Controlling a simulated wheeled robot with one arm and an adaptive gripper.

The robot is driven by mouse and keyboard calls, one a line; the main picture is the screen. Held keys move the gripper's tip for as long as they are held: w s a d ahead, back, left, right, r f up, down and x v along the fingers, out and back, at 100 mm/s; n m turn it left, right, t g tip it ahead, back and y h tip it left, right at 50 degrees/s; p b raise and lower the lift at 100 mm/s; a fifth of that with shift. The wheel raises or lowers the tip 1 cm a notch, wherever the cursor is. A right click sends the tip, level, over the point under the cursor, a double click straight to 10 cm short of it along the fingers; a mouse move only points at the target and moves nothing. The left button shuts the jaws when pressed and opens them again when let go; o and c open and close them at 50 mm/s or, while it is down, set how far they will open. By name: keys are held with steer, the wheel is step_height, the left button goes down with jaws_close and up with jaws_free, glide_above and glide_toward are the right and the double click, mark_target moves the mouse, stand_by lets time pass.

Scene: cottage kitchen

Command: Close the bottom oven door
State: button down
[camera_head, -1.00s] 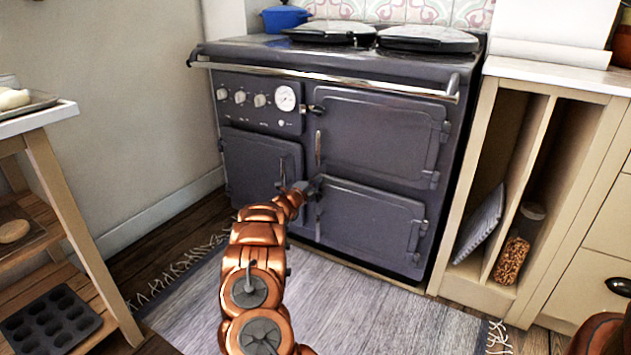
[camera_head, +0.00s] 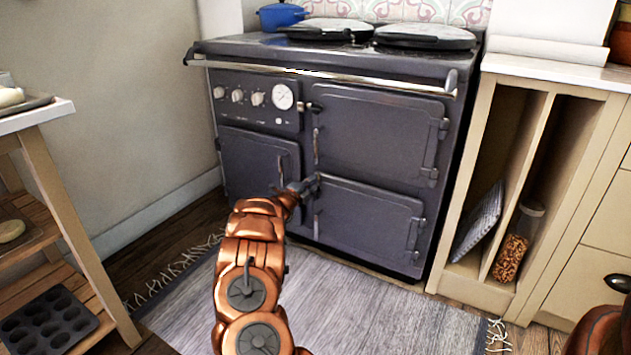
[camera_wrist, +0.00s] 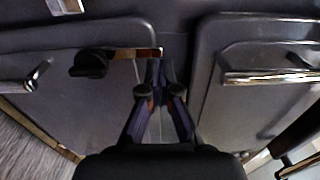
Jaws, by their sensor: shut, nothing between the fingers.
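The bottom oven door (camera_head: 368,228) is the lower right door of the dark grey range cooker (camera_head: 385,65). It looks flush with the cooker front or very nearly so; a small gap cannot be ruled out. My gripper (camera_head: 306,186) is at this door's upper left corner, by its latch, partly hidden by my copper arm. In the wrist view my gripper (camera_wrist: 158,92) is shut and empty, its fingertips at the gap between two dark panels. A black knob with a metal latch (camera_wrist: 90,63) is just left of the fingertips. Contact cannot be told.
The upper right door (camera_head: 375,135) and lower left door (camera_head: 260,163) look shut. A chrome rail (camera_head: 320,75) crosses the cooker front. A striped rug (camera_head: 370,315) lies before it. A wooden trolley (camera_head: 75,220) stands left; a cream cabinet (camera_head: 475,190) stands right.

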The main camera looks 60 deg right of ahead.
steer(key=a+p, duration=0.3)
steer(key=a, duration=0.8)
steer(key=shift+w+f, duration=0.15)
steer(key=shift+f, duration=0.2)
steer(key=shift+a, duration=0.1)
